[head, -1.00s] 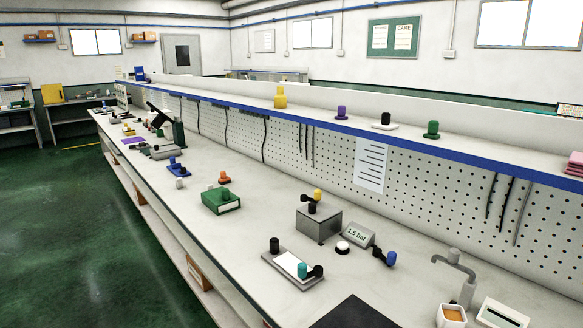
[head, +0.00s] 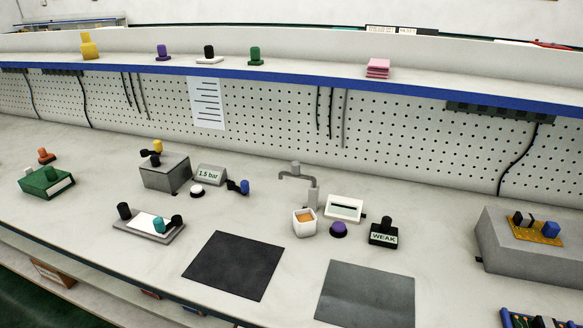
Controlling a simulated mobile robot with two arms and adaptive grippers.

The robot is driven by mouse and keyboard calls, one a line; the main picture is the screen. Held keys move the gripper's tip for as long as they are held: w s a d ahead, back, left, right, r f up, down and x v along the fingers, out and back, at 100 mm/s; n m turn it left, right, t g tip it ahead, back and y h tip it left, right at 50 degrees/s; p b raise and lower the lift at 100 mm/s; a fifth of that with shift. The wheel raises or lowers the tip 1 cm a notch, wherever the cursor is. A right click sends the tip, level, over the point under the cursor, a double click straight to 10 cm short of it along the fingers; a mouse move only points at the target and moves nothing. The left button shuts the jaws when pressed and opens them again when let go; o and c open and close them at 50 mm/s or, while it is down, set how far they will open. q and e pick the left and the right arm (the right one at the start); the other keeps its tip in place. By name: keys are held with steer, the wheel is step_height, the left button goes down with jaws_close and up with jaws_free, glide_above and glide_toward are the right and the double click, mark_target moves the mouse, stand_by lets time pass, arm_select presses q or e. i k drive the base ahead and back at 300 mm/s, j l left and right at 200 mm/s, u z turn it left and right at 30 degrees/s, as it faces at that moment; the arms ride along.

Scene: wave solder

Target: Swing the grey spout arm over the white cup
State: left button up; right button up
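The grey spout arm (head: 295,177) is a thin bar at the top of a short grey post (head: 312,195) on the bench. It has a grey knob on top and reaches to the left of the post, with its left end bent down. The white cup (head: 304,226), square with orange-brown contents, stands upright in front of the post. The left end of the spout arm is behind and to the left of the cup, not above it. Neither of my grippers is in view.
A white display box (head: 344,208), a purple button (head: 338,230) and a black WEAK block (head: 383,234) stand right of the cup. A 1.5 bar gauge (head: 210,174) and blue-ended lever (head: 243,187) stand left. Two dark mats (head: 235,265) lie in front.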

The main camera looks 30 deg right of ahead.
mark_target(295, 165)
steer(key=z, duration=0.95)
steer(key=i+j, duration=0.05)
